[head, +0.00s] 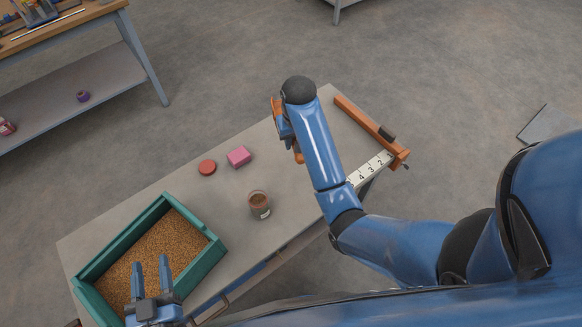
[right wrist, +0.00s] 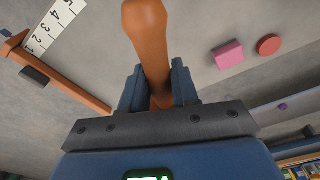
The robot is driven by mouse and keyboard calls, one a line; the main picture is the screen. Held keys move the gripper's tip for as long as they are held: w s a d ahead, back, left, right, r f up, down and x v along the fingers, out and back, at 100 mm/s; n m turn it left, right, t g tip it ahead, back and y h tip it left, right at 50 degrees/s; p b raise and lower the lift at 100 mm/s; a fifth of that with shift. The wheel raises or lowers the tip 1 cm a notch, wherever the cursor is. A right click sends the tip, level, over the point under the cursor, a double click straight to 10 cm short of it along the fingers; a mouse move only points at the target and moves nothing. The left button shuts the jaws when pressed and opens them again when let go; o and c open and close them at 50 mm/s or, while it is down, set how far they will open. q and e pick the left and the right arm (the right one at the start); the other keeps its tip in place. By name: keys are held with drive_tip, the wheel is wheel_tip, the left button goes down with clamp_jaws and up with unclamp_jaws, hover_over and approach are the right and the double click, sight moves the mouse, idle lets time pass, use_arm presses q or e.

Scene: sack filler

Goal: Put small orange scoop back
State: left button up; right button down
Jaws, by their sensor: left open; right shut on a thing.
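The small orange scoop (right wrist: 147,40) is gripped in my right gripper (right wrist: 158,88), between its two blue fingers in the right wrist view. In the head view my arm hides most of the scoop, and only small orange parts (head: 298,153) show beside my right gripper (head: 284,128), over the far right part of the table. I cannot tell whether the scoop touches the table. My left gripper (head: 152,268) is open and empty, above the grain in the green bin (head: 205,258) at the table's left end.
A glass jar (head: 259,206) with brown contents stands mid-table. A pink block (head: 239,157) and a red disc (head: 207,167) lie behind it. An orange-brown bar (head: 372,132) and a numbered strip (head: 370,168) are at the right end. Tabletop left of the disc is clear.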

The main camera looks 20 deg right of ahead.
sight(294, 179)
wheel_tip(294, 179, down, 19)
drive_tip(key=shift+s+r, duration=0.1)
drive_tip(key=shift+s, duration=0.05)
idle(0.5)
drive_tip(key=shift+b, duration=0.3)
drive_tip(key=c, duration=0.8)
unclamp_jaws()
drive_tip(key=shift+c, duration=0.2)
